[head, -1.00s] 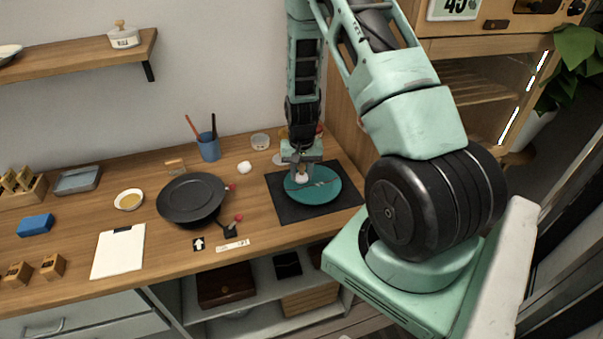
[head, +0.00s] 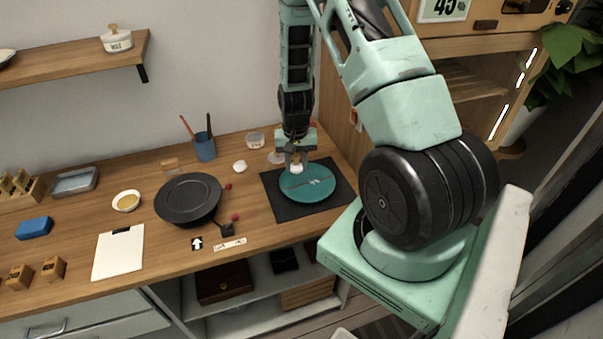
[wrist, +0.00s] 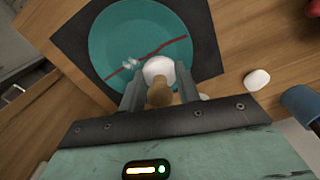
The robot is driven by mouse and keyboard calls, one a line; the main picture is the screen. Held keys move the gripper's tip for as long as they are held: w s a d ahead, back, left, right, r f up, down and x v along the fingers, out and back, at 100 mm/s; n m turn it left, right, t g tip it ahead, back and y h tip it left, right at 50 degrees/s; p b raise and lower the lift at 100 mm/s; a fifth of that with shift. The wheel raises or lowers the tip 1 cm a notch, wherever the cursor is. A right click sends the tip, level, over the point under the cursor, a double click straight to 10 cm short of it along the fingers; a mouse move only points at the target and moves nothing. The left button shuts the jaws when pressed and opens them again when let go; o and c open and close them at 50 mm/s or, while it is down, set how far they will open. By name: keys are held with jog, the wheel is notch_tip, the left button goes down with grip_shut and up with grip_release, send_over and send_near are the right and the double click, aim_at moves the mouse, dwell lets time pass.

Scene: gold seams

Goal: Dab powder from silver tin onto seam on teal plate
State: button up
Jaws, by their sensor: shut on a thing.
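The teal plate (head: 309,191) lies on a dark mat (head: 283,209) at the right of the bench. A thin red seam (wrist: 165,51) crosses the plate in the wrist view, with pale powdery patches (wrist: 130,63) beside or on it. My gripper (head: 296,166) is over the plate's back-left part. It is shut on a dabber with a tan handle (wrist: 159,94) and a white puff (wrist: 158,69). The puff is close to the seam; I cannot tell whether it touches. A small round pale container (head: 255,140), possibly the silver tin, stands behind the plate, its contents unclear.
A black pan-like dish (head: 188,199) stands left of the mat. A white lump (head: 239,167) and a blue cup (head: 204,147) with sticks are behind it. A clipboard (head: 119,254), a cream bowl (head: 126,201) and a blue block (head: 34,227) lie further left.

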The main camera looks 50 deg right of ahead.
aim_at(297, 173)
jog(key=shift+s+d+f+b, duration=0.35)
jog(key=shift+d+f+b, duration=0.1)
jog(key=shift+f+b, duration=0.2)
jog(key=shift+s+d+f+b, duration=0.45)
jog(key=shift+f+b, duration=0.15)
jog(key=shift+b, duration=0.1)
jog(key=shift+s+d+f+b, duration=0.3)
jog(key=shift+d+f+b, duration=0.15)
jog(key=shift+f+b, duration=0.2)
jog(key=shift+r, duration=0.1)
jog(key=shift+w+a+f, duration=0.25)
jog(key=shift+w+a, duration=0.35)
jog(key=shift+a, duration=0.05)
jog(key=shift+w+a+f, duration=0.2)
jog(key=shift+w+a, duration=0.35)
jog(key=shift+a, duration=0.1)
jog(key=shift+f+b, duration=0.85)
jog(key=shift+s, duration=0.15)
